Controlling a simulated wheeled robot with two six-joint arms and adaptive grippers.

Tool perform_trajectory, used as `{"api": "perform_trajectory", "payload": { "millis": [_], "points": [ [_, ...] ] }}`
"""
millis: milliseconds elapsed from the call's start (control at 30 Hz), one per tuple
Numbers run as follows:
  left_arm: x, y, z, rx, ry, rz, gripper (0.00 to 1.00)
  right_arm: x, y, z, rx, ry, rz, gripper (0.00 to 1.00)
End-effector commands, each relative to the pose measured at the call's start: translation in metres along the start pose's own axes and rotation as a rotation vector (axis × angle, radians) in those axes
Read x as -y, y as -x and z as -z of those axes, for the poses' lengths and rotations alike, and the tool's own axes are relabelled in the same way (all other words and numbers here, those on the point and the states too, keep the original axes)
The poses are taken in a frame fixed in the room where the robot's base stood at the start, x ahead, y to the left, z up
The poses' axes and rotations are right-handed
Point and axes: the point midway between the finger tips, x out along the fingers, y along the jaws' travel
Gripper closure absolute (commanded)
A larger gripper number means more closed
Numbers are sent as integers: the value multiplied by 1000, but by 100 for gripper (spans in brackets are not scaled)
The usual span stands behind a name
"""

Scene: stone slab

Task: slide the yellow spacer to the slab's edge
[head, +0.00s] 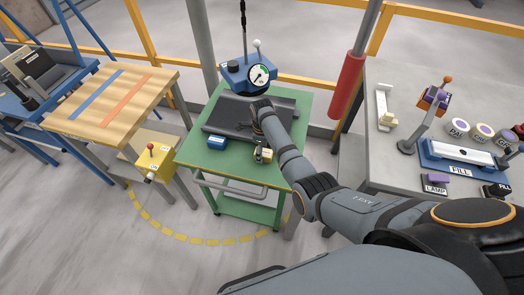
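A dark grey slab (229,121) lies on the green table (198,158) in the middle of the head view. My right arm reaches in from the lower right and covers the slab's right part. A small pale-yellow block (267,153), apparently the spacer, sits near the table's front right, in front of the slab. My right gripper (259,154) shows as small dark parts right beside this block. They are too small to tell whether the fingers are open or touch it. My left gripper is not in view.
A blue block (216,142) lies on the table left of the yellow one. A blue gauge unit (246,76) stands behind the slab. A wooden-topped table (112,101) and yellow control box (157,152) stand left; a cluttered grey bench (400,82) stands right.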

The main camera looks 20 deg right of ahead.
Motion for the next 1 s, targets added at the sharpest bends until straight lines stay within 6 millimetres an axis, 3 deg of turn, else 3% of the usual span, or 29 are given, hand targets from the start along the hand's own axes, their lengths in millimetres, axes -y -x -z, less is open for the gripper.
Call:
{"api": "perform_trajectory", "payload": {
  "millis": [267, 700, 833, 1000],
  "points": [
    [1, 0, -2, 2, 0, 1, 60, 1, 6, 0, 1, 0, 2, 32],
    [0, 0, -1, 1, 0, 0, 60, 0, 100, 0, 2, 1, 2, 32],
    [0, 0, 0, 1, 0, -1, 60, 0, 115, 0, 1, 1, 1, 32],
    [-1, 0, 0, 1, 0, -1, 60, 0, 121, 0, 0, 0, 0, 32]
  ]
}}
